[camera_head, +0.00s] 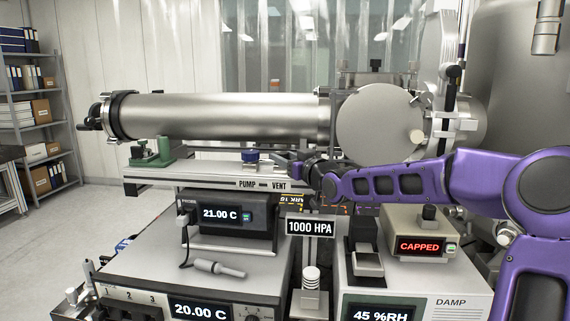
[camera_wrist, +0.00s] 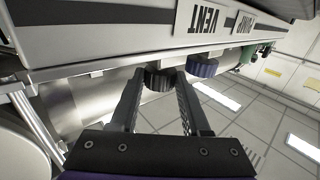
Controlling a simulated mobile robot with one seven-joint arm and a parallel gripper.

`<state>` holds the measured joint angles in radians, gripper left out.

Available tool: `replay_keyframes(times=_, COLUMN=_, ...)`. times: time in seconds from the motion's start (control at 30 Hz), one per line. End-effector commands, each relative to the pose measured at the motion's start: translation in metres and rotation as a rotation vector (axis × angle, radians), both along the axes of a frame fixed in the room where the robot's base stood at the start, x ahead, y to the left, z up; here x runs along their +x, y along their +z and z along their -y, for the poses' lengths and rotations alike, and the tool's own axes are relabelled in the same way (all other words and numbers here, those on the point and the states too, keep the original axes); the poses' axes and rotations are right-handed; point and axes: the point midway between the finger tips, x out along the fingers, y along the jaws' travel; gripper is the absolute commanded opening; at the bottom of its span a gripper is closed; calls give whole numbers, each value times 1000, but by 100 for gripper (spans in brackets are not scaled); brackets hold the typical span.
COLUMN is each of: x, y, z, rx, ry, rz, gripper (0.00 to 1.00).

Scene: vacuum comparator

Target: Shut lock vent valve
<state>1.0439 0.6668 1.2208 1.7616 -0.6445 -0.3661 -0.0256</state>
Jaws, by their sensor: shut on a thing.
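The vent valve is a dark ribbed knob (camera_wrist: 158,80) at the rail's edge by the VENT label, shown upside down in the wrist view. My gripper (camera_wrist: 157,88) has its two fingers on either side of this knob, shut on it. In the head view my gripper (camera_head: 288,158) reaches in from the right above the VENT lettering, and its fingers largely hide the knob. A blue ribbed knob (camera_wrist: 202,67) sits beside it by the PUMP label. The blue knob also shows in the head view (camera_head: 249,155), clear of my fingers.
A long steel cylinder (camera_head: 220,116) runs behind the labelled rail (camera_head: 210,176). A green fitting (camera_head: 151,153) stands at the rail's left. Below are a 21.00 C display (camera_head: 233,215), a 1000 HPA sign (camera_head: 310,226) and a CAPPED box (camera_head: 420,232). Clearance around the knobs is tight.

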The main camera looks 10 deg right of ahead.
Motion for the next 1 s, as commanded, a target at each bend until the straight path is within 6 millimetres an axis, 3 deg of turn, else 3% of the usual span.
replay_keyframes(times=1.0, x=-1, y=4, z=-12, rx=-1, ry=-461, rz=1, gripper=0)
